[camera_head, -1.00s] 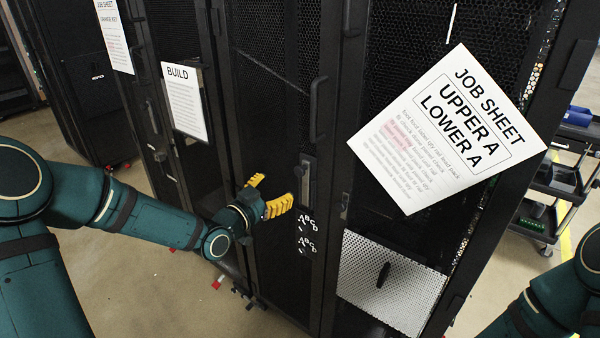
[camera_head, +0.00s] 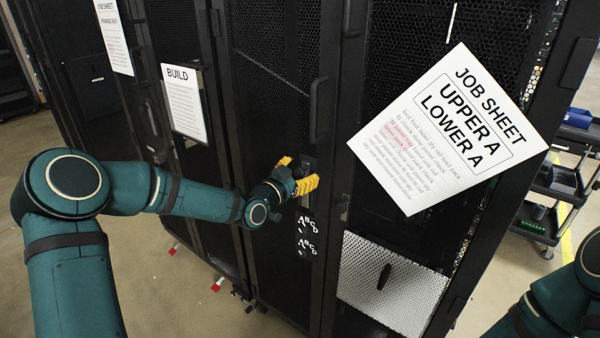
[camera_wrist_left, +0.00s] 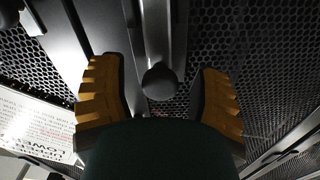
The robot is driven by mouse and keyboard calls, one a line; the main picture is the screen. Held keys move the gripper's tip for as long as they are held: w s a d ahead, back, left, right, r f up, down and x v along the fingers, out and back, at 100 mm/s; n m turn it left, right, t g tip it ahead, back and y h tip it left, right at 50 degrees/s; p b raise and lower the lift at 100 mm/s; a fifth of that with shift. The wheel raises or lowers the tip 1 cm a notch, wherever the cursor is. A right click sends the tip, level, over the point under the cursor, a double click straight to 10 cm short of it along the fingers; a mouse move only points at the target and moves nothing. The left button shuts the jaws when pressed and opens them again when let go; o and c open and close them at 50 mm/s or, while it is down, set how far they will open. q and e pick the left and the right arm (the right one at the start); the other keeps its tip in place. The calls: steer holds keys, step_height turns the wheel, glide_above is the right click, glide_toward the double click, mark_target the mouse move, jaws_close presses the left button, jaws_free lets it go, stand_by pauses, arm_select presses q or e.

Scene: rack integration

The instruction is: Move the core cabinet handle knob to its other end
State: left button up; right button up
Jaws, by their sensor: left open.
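The core cabinet handle knob (camera_wrist_left: 158,82) is a dark round knob on a grey slotted plate (camera_wrist_left: 158,30) in the left wrist view. In the head view, yellow fingers cover the knob, and part of the handle plate (camera_head: 309,163) shows beside them on the black mesh door. My left gripper (camera_head: 297,172) is open in front of the handle. In the left wrist view, its fingers (camera_wrist_left: 161,72) stand on either side of the knob, with a visible gap to each. My right gripper is out of view; only my right arm shows at the lower right.
A tilted job sheet (camera_head: 450,125) covers part of the cabinet right of the handle. A BUILD sheet (camera_head: 186,103) hangs to the left. A perforated light panel (camera_head: 390,280) sits low on the right. A vertical door handle (camera_head: 318,108) is above the knob.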

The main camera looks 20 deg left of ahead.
mark_target(298, 173)
arm_select(q)
jaws_close()
steer(key=shift+b+v, duration=0.6)
steer(key=shift+v, duration=1.15)
steer(key=shift+f, duration=0.1)
steer(key=shift+c, duration=0.2)
jaws_free()
steer(key=v, duration=1.2)
